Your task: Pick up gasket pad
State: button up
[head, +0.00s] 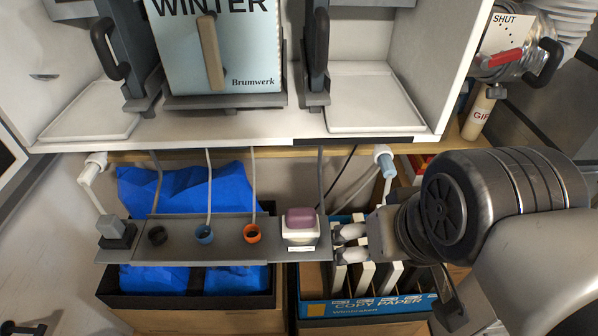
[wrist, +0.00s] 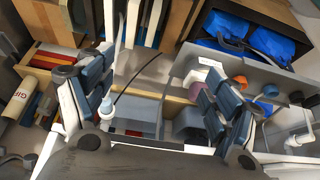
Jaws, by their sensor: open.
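The likely gasket pad is a mauve, rounded block (head: 300,217) resting on top of a white holder (head: 300,236) at the right part of the grey shelf. My gripper (head: 346,244) is just right of the holder in the head view, its fingers pointing left and apart from the pad. In the wrist view my gripper (wrist: 158,95) shows two widely spread fingers with nothing between them. The pad is hard to make out there, partly hidden near the right finger.
The grey shelf (head: 180,238) also carries a grey block (head: 116,232), a black ring (head: 157,235), a blue ring (head: 205,234) and an orange ring (head: 252,233). A copy paper box (head: 370,306) is below my gripper. Cables and a white cabinet (head: 240,128) are above.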

notch_tip(320, 180, up, 8)
jog(key=w+a+f+p, duration=0.1)
jog(key=w+a+p, duration=0.1)
jog(key=p, duration=0.2)
jog(key=g, duration=0.5)
send_near(301, 212)
notch_tip(301, 212, down, 11)
jog(key=shift+f+b, duration=0.2)
jog(key=shift+b, duration=0.7)
jog(key=c, duration=1.2)
